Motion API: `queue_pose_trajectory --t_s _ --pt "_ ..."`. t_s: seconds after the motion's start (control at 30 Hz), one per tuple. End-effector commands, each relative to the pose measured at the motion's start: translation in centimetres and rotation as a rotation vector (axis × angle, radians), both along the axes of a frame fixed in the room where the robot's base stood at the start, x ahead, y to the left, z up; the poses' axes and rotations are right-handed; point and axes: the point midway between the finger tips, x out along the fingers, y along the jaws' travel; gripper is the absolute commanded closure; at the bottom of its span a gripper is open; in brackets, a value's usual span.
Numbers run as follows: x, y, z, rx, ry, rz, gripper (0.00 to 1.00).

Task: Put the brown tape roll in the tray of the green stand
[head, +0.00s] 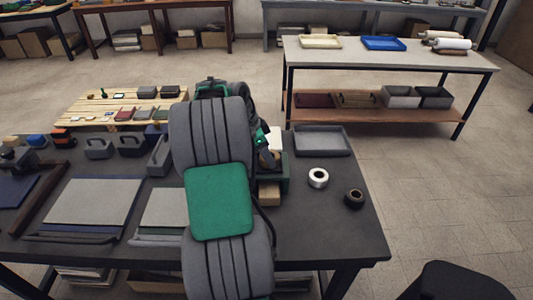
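A brown round thing, which looks like the brown tape roll (268,160), shows at the stand's upper part, partly hidden by my arm. I cannot tell whether it rests in the tray or hangs from my gripper. My gripper (264,142) is right above and against it in the picture. Its fingertips are mostly hidden, so I cannot see whether it is open or shut.
A white roll (318,178) and a dark roll (354,198) lie right of the stand. A grey tray (322,141) is behind them. A tan block (269,194) is at the stand's front. Grey boards (93,203) lie left. The front right tabletop is clear.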

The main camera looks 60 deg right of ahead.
Motion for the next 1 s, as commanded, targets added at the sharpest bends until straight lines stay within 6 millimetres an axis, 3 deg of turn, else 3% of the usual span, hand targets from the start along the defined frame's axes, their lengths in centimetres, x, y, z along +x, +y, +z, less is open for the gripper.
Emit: queue_pose_trajectory --t_s 0.3,0.63,1.0 --pt "0.0 0.0 -0.1 0.000 0.000 0.000 0.17" --pt "0.2 0.1 0.9 -0.002 -0.001 0.001 0.17" --pt "2.7 2.5 9.2 -0.001 -0.002 0.001 0.17"
